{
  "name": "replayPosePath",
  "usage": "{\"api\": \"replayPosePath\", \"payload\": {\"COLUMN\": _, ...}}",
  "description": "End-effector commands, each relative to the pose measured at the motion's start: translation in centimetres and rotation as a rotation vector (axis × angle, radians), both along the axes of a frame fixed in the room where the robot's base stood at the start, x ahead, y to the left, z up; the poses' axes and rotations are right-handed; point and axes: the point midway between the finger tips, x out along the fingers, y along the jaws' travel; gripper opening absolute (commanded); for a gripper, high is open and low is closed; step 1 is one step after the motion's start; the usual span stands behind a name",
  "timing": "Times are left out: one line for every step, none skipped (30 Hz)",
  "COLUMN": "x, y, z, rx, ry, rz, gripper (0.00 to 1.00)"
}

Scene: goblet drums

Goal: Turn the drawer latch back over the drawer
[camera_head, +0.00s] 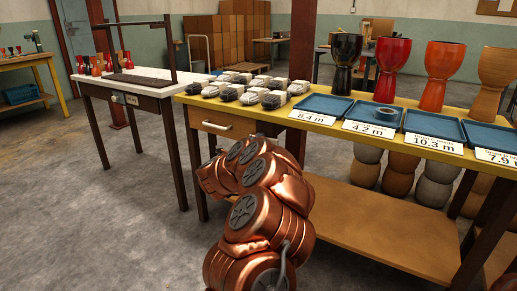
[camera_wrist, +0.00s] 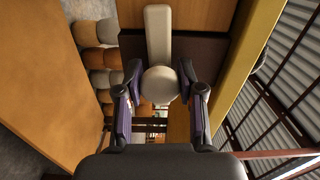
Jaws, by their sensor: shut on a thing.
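The drawer (camera_head: 208,119), with a pale bar handle, is in the front of the yellow-topped table and looks closed in the head view. My copper arm covers its right side there and hides my gripper and the latch. In the wrist view, the cream drawer latch (camera_wrist: 158,35) is a flat bar with a round knob at its near end. The bar's far end reaches over orange-brown wood, and the knob is in front of a dark panel. My gripper (camera_wrist: 160,82) has its two fingers on either side of the knob, shut on it.
The yellow table (camera_head: 345,117) holds black-and-white items, blue trays (camera_head: 375,112), number cards and goblet drums (camera_head: 388,68).

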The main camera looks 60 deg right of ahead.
Motion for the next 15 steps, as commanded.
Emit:
{"api": "replayPosePath", "payload": {"x": -0.10, "y": -0.01, "z": -0.35, "rx": 0.005, "ry": -0.020, "rz": -0.003, "gripper": 0.03}}
{"api": "replayPosePath", "payload": {"x": -0.12, "y": -0.03, "z": -0.35, "rx": 0.005, "ry": -0.030, "rz": -0.003, "gripper": 0.03}}
{"api": "replayPosePath", "payload": {"x": -0.13, "y": -0.03, "z": -0.34, "rx": 0.006, "ry": -0.042, "rz": -0.003, "gripper": 0.03}}
{"api": "replayPosePath", "payload": {"x": -0.13, "y": -0.03, "z": -0.32, "rx": 0.006, "ry": -0.050, "rz": -0.003, "gripper": 0.03}}
{"api": "replayPosePath", "payload": {"x": -0.13, "y": -0.03, "z": -0.29, "rx": 0.006, "ry": -0.057, "rz": -0.003, "gripper": 0.03}}
{"api": "replayPosePath", "payload": {"x": -0.12, "y": -0.03, "z": -0.27, "rx": 0.007, "ry": -0.064, "rz": -0.003, "gripper": 0.03}}
{"api": "replayPosePath", "payload": {"x": -0.12, "y": -0.03, "z": -0.25, "rx": 0.007, "ry": -0.068, "rz": -0.003, "gripper": 0.03}}
{"api": "replayPosePath", "payload": {"x": -0.11, "y": -0.03, "z": -0.23, "rx": 0.007, "ry": -0.072, "rz": -0.003, "gripper": 0.03}}
{"api": "replayPosePath", "payload": {"x": -0.10, "y": -0.01, "z": -0.21, "rx": 0.007, "ry": -0.076, "rz": -0.003, "gripper": 0.03}}
{"api": "replayPosePath", "payload": {"x": -0.10, "y": -0.01, "z": -0.20, "rx": 0.007, "ry": -0.078, "rz": -0.003, "gripper": 0.03}}
{"api": "replayPosePath", "payload": {"x": -0.10, "y": -0.02, "z": -0.18, "rx": 0.007, "ry": -0.080, "rz": -0.003, "gripper": 0.03}}
{"api": "replayPosePath", "payload": {"x": -0.11, "y": -0.02, "z": -0.17, "rx": 0.007, "ry": -0.082, "rz": -0.003, "gripper": 0.03}}
{"api": "replayPosePath", "payload": {"x": -0.11, "y": -0.02, "z": -0.17, "rx": 0.007, "ry": -0.082, "rz": -0.003, "gripper": 0.03}}
{"api": "replayPosePath", "payload": {"x": -0.10, "y": -0.02, "z": -0.16, "rx": 0.007, "ry": -0.083, "rz": -0.003, "gripper": 0.03}}
{"api": "replayPosePath", "payload": {"x": -0.10, "y": -0.02, "z": -0.16, "rx": 0.007, "ry": -0.083, "rz": -0.003, "gripper": 0.03}}
